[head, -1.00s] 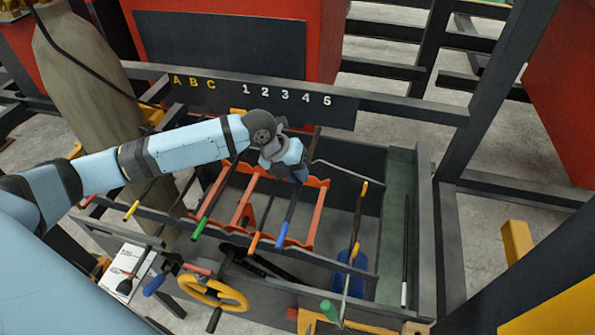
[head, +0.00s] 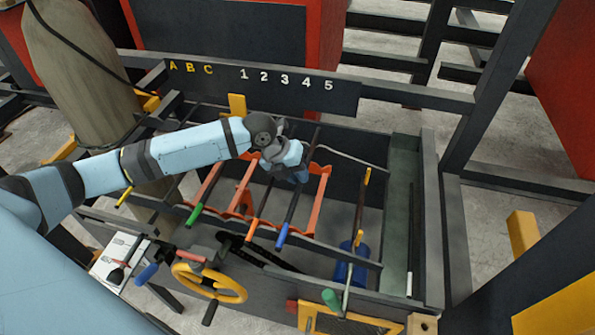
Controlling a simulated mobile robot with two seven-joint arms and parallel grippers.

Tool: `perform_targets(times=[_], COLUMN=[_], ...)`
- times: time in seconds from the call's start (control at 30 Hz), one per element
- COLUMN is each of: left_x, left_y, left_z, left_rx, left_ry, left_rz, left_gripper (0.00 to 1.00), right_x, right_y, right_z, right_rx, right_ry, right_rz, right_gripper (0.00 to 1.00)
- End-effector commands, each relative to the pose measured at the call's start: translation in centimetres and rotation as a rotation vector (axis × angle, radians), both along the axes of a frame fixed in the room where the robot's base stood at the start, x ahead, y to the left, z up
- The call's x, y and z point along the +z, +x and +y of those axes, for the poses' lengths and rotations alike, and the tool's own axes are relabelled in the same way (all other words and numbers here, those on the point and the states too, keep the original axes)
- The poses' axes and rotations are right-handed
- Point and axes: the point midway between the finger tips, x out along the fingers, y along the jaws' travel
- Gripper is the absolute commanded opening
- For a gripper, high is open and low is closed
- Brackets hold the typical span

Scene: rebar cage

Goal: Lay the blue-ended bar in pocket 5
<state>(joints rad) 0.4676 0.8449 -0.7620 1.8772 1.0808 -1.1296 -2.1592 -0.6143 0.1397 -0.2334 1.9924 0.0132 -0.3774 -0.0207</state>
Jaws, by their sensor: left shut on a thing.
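The blue-ended bar (head: 290,211) is dark with a blue near end, and slants over the right part of the orange notched rack (head: 318,187). My left gripper (head: 300,174) is shut on it from above, near its middle. The gripper hides part of the bar and the rack behind it. I cannot tell whether the bar touches the rack. Numbers 1 to 5 stand on a dark board (head: 346,100) behind the rack; the pocket floors are too small to tell apart. My right gripper is not in view.
A green-ended bar (head: 206,197) and an orange-ended bar (head: 262,208) lie left of the held bar. A yellow-tipped rod (head: 362,205) stands to the right, by a blue cylinder (head: 342,269). A yellow handwheel (head: 239,291) is at the front.

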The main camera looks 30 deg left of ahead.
Motion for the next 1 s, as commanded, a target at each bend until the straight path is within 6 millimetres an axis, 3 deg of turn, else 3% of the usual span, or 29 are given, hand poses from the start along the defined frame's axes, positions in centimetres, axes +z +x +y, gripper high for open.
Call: perform_targets(times=[0.3,0.33,0.47,0.77,1.0], left_x=[-0.1,-0.1,-0.1,-0.1,2.8], left_y=[0.1,0.1,0.0,-0.1,-0.8], left_z=[0.0,0.0,0.0,0.1,1.6], left_rx=[-0.001,-0.001,0.0,0.0,-0.001], left_ry=[-0.001,-0.001,-0.002,0.001,0.003], left_rz=[-0.002,-0.002,-0.001,0.001,-0.004], left_gripper=[0.0,0.19,0.46,0.46,0.46], right_x=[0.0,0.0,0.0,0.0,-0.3], right_y=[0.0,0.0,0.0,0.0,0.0], right_z=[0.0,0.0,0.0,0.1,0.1], right_rx=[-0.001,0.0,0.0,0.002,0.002], right_ry=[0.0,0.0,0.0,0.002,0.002], right_rz=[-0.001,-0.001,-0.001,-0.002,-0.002], right_gripper=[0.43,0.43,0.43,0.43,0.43])
